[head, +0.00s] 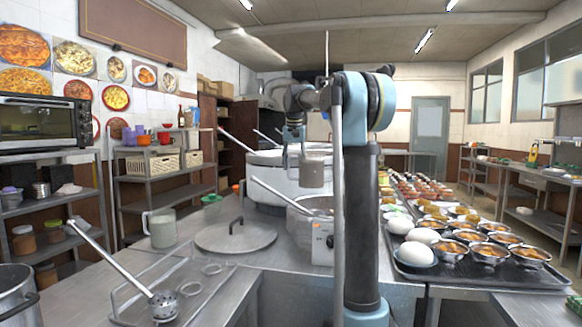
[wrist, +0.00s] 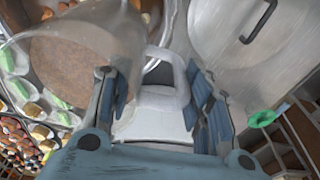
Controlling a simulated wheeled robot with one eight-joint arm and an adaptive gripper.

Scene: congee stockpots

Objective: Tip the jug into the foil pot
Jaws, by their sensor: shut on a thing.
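My gripper (head: 297,146) is shut on the handle of a translucent jug (head: 312,173) in the head view. The jug hangs above a silver metal pot (head: 312,204), apart from it, and looks nearly upright. I take this pot for the foil pot; a ladle handle leans out of it. In the wrist view the jug (wrist: 92,32) is at upper left, its pale handle between the fingers of my gripper (wrist: 160,88). A brown round surface shows at the jug; I cannot tell whether it is inside or beyond it.
A larger pale pot (head: 262,178) stands behind. A second jug (head: 160,228) and a flat lid (head: 235,236) sit on the left counter. A tray (head: 475,272) of eggs and filled bowls lies to the right.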

